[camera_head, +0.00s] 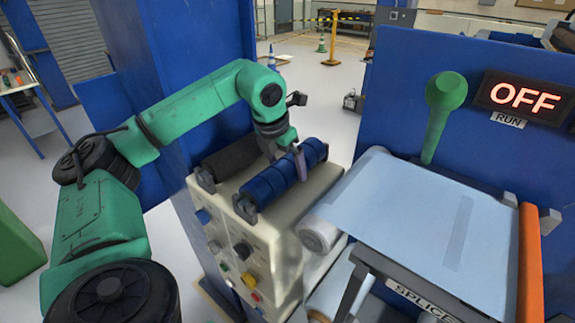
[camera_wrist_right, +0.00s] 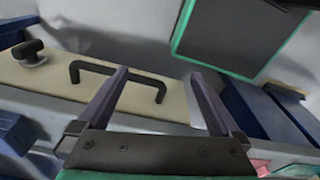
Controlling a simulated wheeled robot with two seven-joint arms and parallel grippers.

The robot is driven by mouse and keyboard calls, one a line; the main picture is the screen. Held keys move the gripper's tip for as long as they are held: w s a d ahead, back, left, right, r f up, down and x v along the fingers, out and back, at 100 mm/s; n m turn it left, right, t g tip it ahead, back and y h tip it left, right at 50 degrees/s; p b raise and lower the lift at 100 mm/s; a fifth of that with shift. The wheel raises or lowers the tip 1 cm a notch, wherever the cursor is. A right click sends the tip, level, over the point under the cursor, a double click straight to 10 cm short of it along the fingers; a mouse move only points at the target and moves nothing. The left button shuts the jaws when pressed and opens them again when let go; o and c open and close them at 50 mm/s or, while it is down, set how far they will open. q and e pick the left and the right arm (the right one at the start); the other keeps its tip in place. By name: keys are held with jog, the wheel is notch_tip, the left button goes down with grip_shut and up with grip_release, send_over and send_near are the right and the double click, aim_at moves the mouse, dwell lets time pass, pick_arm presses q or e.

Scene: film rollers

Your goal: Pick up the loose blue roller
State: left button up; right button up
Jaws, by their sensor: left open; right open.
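The blue roller (camera_head: 263,187) lies across dark brackets on top of a cream cabinet in the head view. Its far end reaches up to the right. My left gripper (camera_head: 287,160) is open and points down at the far half of the roller. One purple-grey finger shows in front of the roller and the other is partly hidden behind it. I cannot tell whether the fingers touch it. My right gripper (camera_wrist_right: 163,88) is open and empty in the right wrist view, where the blue roller cannot be made out with certainty.
A black roller (camera_head: 231,156) lies beside the blue one, to its left. Knobs and buttons cover the cabinet front (camera_head: 285,245). A pale film sheet (camera_head: 410,205), a green lever (camera_head: 440,110) and an orange roller (camera_head: 530,265) are at right. A black handle (camera_wrist_right: 120,72) shows beyond my right fingers.

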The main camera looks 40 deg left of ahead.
pick_arm(q)
jog(key=shift+s, duration=0.15)
jog(key=c, duration=1.4)
grip_shut()
